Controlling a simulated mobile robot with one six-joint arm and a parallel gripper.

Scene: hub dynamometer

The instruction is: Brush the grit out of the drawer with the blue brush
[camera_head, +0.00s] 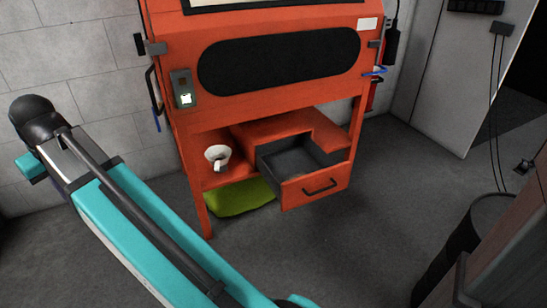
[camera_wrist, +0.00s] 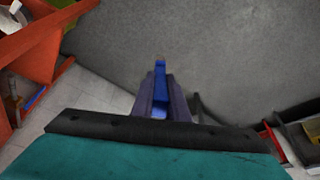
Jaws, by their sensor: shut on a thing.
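In the head view the orange drawer (camera_head: 316,188) is pulled open from the cabinet, with a black handle on its front. Its dark grey inside shows partly, and I cannot make out grit there. In the wrist view my gripper (camera_wrist: 160,76) is shut on a narrow blue thing, which looks like the blue brush (camera_wrist: 159,90). Only a short blue length shows between the dark jaws, and I see no bristles. My gripper is not visible in the head view, so its distance from the drawer cannot be told.
The orange cabinet (camera_head: 240,108) has a dark window above the drawer. A white mug (camera_head: 217,156) stands on the shelf left of the drawer. Something green (camera_head: 238,197) lies below. A black bin (camera_head: 462,240) stands at the lower right. Grey floor in front of the drawer is clear.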

